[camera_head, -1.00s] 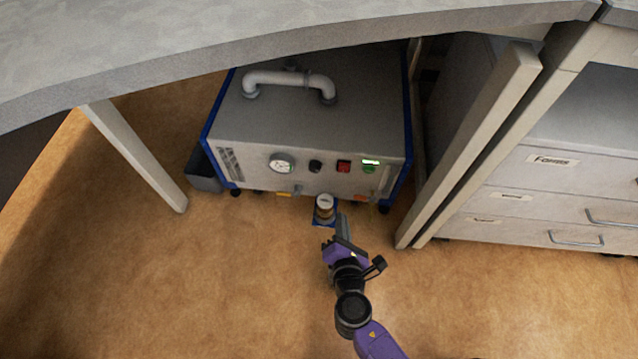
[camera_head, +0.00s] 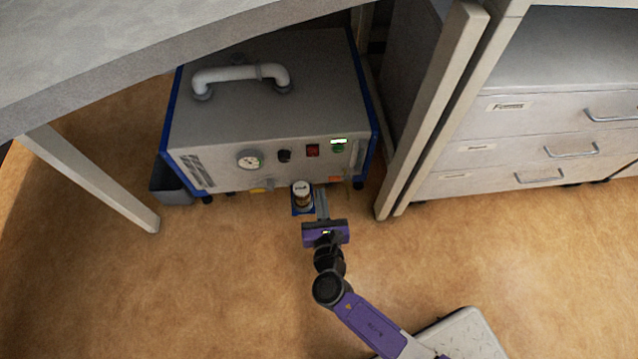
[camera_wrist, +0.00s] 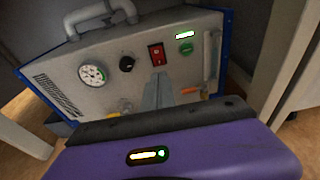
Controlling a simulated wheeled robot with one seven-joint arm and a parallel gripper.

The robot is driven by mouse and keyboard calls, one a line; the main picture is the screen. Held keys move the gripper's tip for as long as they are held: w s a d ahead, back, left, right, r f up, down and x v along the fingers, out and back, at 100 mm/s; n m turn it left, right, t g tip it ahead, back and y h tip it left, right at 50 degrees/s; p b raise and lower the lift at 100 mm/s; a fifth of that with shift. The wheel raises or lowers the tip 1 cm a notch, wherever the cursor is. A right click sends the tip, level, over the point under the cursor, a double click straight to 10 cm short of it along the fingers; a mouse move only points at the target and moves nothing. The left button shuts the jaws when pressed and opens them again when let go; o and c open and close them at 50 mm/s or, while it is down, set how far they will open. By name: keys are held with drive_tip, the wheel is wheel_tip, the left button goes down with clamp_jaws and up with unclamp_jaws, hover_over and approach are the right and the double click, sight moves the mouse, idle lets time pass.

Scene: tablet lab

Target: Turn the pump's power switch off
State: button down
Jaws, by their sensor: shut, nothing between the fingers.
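The pump (camera_head: 265,110) is a grey box with blue edges on the floor under the desk. Its front panel carries a red rocker switch (camera_head: 313,150), with a lit green display (camera_head: 338,141) to its right and a black knob (camera_head: 284,156) to its left. The switch also shows in the wrist view (camera_wrist: 157,54), with the display lit beside it. My gripper (camera_head: 322,192) is shut and empty, in front of the pump and below the switch. In the wrist view its fingertips (camera_wrist: 158,78) appear just below the switch; contact cannot be told.
A small jar (camera_head: 302,194) stands on a blue base just left of my fingers. Desk legs (camera_head: 95,180) stand left and right (camera_head: 430,115) of the pump. A drawer cabinet (camera_head: 540,150) is at the right.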

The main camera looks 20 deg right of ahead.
drive_tip(key=b, duration=0.4)
approach(315, 151)
drive_tip(key=x, duration=0.2)
drive_tip(key=f+x, duration=0.1)
drive_tip(key=x, duration=0.2)
drive_tip(key=shift+s, duration=0.15)
drive_tip(key=shift+w+d+r, duration=0.15)
drive_tip(key=shift+w+d, duration=0.1)
drive_tip(key=shift+w, duration=0.6)
drive_tip(key=shift+r, duration=0.1)
drive_tip(key=shift+w+r+p, duration=0.25)
drive_tip(key=shift+r+p, duration=0.1)
drive_tip(key=shift+p, duration=0.85)
drive_tip(key=shift+f+g, duration=0.25)
drive_tip(key=shift+g, duration=0.05)
drive_tip(key=shift+f, duration=0.1)
